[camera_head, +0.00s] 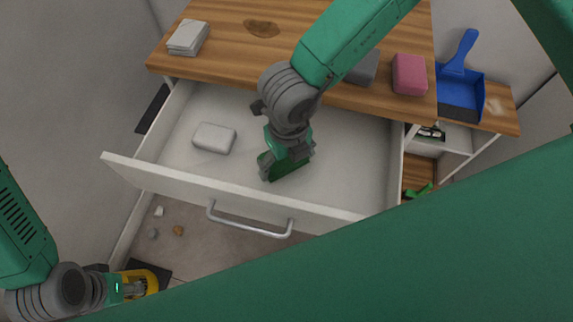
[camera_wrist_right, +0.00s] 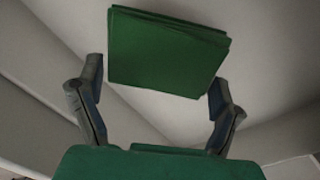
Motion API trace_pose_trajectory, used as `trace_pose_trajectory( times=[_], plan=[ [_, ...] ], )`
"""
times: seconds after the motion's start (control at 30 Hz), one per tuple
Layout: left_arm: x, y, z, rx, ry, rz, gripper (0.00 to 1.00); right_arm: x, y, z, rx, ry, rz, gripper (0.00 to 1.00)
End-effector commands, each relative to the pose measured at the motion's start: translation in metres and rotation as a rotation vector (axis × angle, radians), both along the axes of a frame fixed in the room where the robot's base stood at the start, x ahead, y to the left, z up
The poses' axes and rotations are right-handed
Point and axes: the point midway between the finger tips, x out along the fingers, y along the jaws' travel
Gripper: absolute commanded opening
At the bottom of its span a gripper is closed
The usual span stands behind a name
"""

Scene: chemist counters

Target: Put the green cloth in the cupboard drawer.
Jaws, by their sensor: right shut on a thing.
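The green cloth (camera_head: 287,167) is a folded dark-green pad inside the open white cupboard drawer (camera_head: 345,160). My right gripper (camera_head: 285,155) reaches down into the drawer from above and is shut on the cloth. In the right wrist view the cloth (camera_wrist_right: 168,52) shows between the two fingers of my right gripper (camera_wrist_right: 155,95), with pale drawer surfaces behind it. I cannot tell whether the cloth touches the drawer floor. My left gripper (camera_head: 132,288) is at the lower left, outside the drawer, by a yellow object; its fingers are unclear.
On the wooden top (camera_head: 235,65) are a grey-white stack (camera_head: 188,37), a grey block (camera_head: 362,66) and a pink block (camera_head: 409,74). A blue dustpan (camera_head: 460,92) stands right. Small scraps lie on the floor by the drawer.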

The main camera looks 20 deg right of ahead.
Motion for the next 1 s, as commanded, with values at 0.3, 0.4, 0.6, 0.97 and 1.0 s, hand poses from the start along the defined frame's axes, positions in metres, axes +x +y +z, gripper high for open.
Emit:
trace_pose_trajectory(
  times=[0.3, 0.4, 0.6, 0.97, 1.0],
  plan=[
    [0.000, 0.000, -0.007, 0.000, 0.000, 0.000, 0.31, -0.001, 0.000, -0.035, 0.000, 0.002, 0.002, 0.63],
    [0.000, 0.000, -0.006, 0.000, 0.000, 0.000, 0.31, -0.001, 0.000, -0.035, 0.000, 0.001, 0.002, 0.63],
    [0.000, 0.000, -0.006, 0.000, 0.000, 0.000, 0.31, -0.001, 0.000, -0.035, 0.000, 0.002, 0.001, 1.00],
    [0.000, 0.000, -0.001, 0.000, 0.000, 0.000, 0.31, 0.000, 0.000, -0.013, 0.000, -0.002, 0.001, 1.00],
    [0.000, 0.000, 0.000, 0.000, 0.000, 0.000, 0.31, 0.000, 0.000, -0.005, 0.000, -0.002, 0.001, 1.00]
  ],
)
